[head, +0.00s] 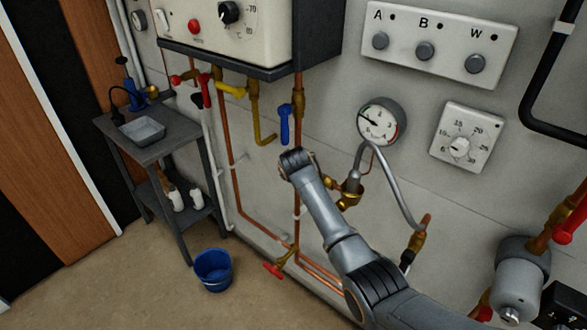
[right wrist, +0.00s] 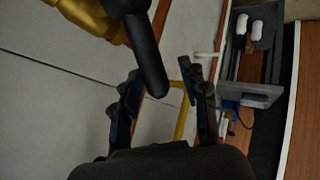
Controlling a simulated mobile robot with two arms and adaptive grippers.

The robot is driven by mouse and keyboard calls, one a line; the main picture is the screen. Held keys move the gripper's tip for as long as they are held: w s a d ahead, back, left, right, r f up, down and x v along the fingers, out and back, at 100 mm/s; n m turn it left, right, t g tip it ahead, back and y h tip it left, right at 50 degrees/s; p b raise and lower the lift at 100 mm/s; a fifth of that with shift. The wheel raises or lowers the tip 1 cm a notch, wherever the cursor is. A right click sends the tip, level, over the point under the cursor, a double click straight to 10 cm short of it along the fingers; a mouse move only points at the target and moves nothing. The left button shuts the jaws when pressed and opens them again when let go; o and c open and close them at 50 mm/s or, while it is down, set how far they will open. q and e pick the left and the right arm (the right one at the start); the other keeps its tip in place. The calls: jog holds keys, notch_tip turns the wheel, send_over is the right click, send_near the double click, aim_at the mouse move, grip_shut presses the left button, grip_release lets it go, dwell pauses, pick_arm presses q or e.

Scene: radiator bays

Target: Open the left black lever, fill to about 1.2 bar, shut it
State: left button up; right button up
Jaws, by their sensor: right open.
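The left black lever (right wrist: 148,60) shows in the right wrist view, hanging from a brass valve body (right wrist: 88,18). My right gripper (right wrist: 160,72) is open, with the lever's lower end between or just in front of its fingers; I cannot tell whether they touch. In the head view my right arm hides this lever and the gripper; part of the brass valve (head: 349,192) shows beside it. A braided grey hose (head: 402,196) runs to a right brass fitting with another black lever (head: 407,261). The pressure gauge (head: 380,122) has its needle pointing left and slightly up; its numbers are unreadable. My left gripper is out of view.
A blue lever (head: 284,124) and yellow pipe (head: 264,132) are left of the gauge. A dial (head: 460,146) and switch panel (head: 440,42) are on the wall. A blue bucket (head: 213,270) and grey cart (head: 158,148) stand at left.

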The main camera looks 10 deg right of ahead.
jog(key=v, duration=1.1)
jog(key=shift+a, duration=0.2)
jog(key=shift+s, duration=0.1)
dwell(3.5)
